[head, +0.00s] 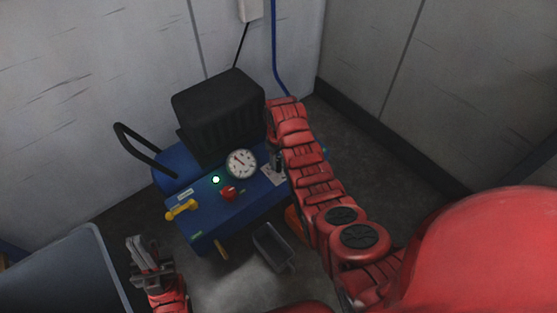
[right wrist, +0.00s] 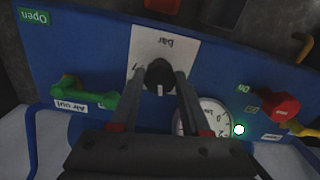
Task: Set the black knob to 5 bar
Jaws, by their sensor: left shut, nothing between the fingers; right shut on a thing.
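The black knob (right wrist: 160,75) sits on a white plate marked "bar" (right wrist: 163,43) on the blue machine's panel. A pale mark on the knob points down in the right wrist view. My right gripper (right wrist: 161,78) is shut on the knob, one finger on each side. In the head view my right arm and gripper (head: 278,163) hide the knob. The round white gauge (head: 241,164) stands beside the plate; it is partly hidden in the right wrist view (right wrist: 212,113), and its reading is too small to tell. My left gripper (head: 143,258) is shut and empty, away from the panel.
The blue machine (head: 205,222) also carries a red knob (head: 228,193), a yellow handle (head: 182,209), a lit green lamp (head: 215,179) and a green handle by "Air out" (right wrist: 85,95). A black ribbed block (head: 220,110) stands behind. A grey bin (head: 272,247) is on the floor in front.

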